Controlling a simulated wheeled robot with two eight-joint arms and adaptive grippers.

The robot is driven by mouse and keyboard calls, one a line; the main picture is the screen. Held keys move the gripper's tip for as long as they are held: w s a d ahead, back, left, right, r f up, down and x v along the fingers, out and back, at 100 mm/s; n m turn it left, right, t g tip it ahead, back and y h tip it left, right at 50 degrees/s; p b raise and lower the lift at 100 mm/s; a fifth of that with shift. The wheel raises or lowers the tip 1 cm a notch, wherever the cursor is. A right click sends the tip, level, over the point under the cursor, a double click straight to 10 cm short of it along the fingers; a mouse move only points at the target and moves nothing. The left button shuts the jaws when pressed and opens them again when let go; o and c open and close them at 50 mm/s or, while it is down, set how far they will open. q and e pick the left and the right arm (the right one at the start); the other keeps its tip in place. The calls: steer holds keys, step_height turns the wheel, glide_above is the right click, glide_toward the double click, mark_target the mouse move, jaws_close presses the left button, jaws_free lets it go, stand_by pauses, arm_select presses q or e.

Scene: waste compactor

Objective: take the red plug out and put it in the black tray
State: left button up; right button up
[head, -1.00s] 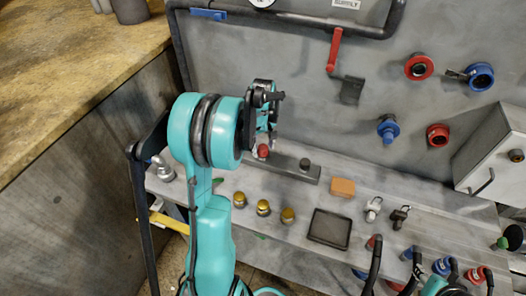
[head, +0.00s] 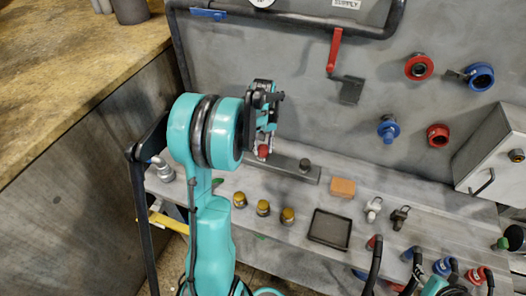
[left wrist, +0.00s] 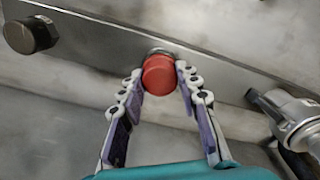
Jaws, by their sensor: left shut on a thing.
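The red plug (head: 263,151) is at the grey bar (head: 290,169) on the bench; the left wrist view shows it close up (left wrist: 159,74), seated at the bar's face. My left gripper (head: 265,144) is above the plug. In the left wrist view its two fingers (left wrist: 160,82) are on either side of the plug, shut on it. The black tray (head: 329,228) lies empty on the bench, right of the bar and nearer the front edge. My right gripper (head: 447,284) is only partly in view at the bottom right, and its fingers cannot be made out.
A black knob (head: 305,165) sits on the same bar. Brass caps (head: 263,207) stand in front, with an orange block (head: 343,187) and two small fittings (head: 374,208) beside the tray. A metal fitting (left wrist: 298,121) is close to the fingers in the left wrist view.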

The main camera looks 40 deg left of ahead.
arm_select(q)
jaws_close()
steer(key=n, duration=0.5)
steer(key=n, duration=0.5)
steer(key=n, duration=0.5)
